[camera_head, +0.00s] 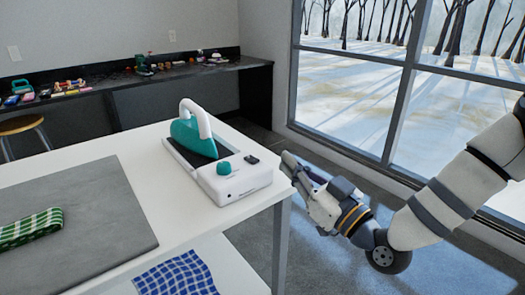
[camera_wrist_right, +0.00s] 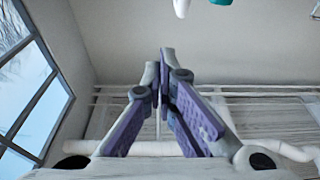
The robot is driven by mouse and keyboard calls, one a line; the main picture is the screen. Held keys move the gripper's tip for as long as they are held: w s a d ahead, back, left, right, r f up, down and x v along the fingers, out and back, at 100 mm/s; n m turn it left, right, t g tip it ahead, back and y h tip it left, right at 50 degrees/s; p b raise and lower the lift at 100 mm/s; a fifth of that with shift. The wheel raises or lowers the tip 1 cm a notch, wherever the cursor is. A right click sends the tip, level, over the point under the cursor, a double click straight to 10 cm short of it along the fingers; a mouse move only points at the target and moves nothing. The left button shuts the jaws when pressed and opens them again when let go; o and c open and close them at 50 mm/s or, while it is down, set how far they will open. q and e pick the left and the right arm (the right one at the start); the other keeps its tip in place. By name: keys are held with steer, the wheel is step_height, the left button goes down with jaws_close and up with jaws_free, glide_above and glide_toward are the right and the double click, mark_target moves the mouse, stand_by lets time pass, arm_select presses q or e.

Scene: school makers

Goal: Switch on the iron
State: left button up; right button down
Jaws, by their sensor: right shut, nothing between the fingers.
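The iron (camera_head: 195,135) is teal with a white handle and rests tilted on a white base unit (camera_head: 235,185) near the table's right corner. The base has a round teal knob (camera_head: 224,168) and a small black switch (camera_head: 251,159) on its front part. My right gripper (camera_head: 288,160) is to the right of the base, beyond the table edge, with its fingers pointing toward the base. It is shut and empty; its fingertips meet in the right wrist view (camera_wrist_right: 167,52). Small teal and white parts show at that view's top edge, too cropped to name. My left gripper is not in view.
The white table (camera_head: 150,190) carries a grey mat (camera_head: 100,205) with a folded green checked cloth (camera_head: 30,228). A blue checked cloth (camera_head: 176,274) lies on a lower shelf. A window stands behind my right arm. A dark bench (camera_head: 110,85) with small items runs along the back wall.

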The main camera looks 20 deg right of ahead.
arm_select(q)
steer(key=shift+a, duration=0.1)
arm_select(e)
steer(key=shift+a, duration=0.15)
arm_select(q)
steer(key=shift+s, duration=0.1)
arm_select(e)
steer(key=r+b, duration=0.1)
steer(key=r, duration=0.1)
glide_above(263, 167)
steer(key=shift+w+a+f, duration=0.1)
step_height(263, 167, down, 3)
steer(key=shift+r, duration=0.2)
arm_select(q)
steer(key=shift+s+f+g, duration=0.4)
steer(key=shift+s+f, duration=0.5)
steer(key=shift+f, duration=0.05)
arm_select(e)
steer(key=shift+f, duration=0.5)
